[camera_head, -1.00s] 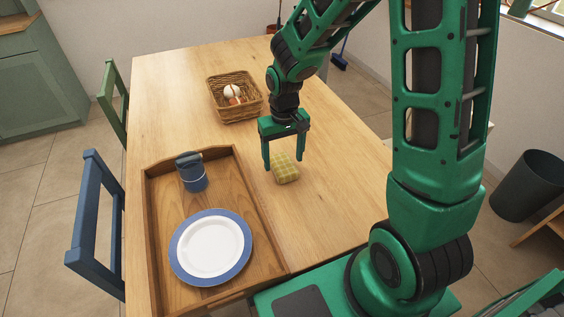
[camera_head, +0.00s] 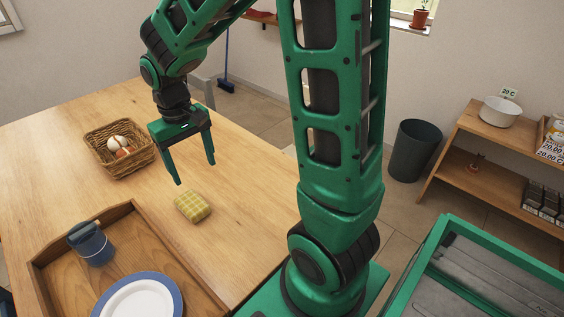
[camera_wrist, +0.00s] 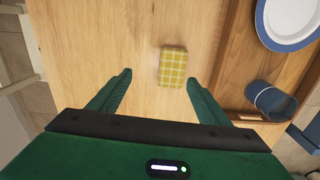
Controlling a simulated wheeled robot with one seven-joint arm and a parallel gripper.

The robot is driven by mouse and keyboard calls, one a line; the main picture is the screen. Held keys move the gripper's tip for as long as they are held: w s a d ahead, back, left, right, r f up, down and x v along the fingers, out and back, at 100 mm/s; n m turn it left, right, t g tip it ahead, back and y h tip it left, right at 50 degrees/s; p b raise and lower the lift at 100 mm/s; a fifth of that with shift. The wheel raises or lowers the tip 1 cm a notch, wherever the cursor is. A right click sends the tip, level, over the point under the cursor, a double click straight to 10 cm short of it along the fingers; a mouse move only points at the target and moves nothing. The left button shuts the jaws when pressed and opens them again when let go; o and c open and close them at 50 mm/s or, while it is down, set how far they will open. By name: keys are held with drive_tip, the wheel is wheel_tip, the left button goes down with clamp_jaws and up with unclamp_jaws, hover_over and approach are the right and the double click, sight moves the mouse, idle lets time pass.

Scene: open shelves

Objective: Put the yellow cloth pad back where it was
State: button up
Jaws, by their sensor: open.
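The yellow checked cloth pad (camera_head: 193,207) lies flat on the wooden table, just right of the wooden tray. It also shows in the wrist view (camera_wrist: 173,67), a little beyond my fingertips and right of the middle between them. My gripper (camera_head: 195,171) is above the table, pointing down, with its fingers spread and nothing between them. In the wrist view both fingers of my gripper (camera_wrist: 160,80) show apart and empty. The pad is clear of the fingers.
The wooden tray (camera_head: 160,239) holds a blue-rimmed plate (camera_head: 140,300) and a blue mug (camera_head: 92,245). A wicker basket (camera_head: 119,150) with eggs stands behind. Low shelves (camera_head: 480,165) with a white pot (camera_head: 500,111) and a dark bin (camera_head: 414,150) are at the right. Bare table (camera_head: 240,225) surrounds the pad.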

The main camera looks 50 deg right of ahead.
drive_tip(key=s+d+r+m, duration=0.2)
drive_tip(key=s+d, duration=0.5)
drive_tip(key=s, duration=0.4)
drive_tip(key=s+d+r+m, duration=0.3)
drive_tip(key=s+d, duration=0.4)
drive_tip(key=s, duration=0.5)
drive_tip(key=shift+s+d+r+m, duration=0.2)
drive_tip(key=shift+s+m, duration=0.1)
drive_tip(key=shift+m, duration=0.1)
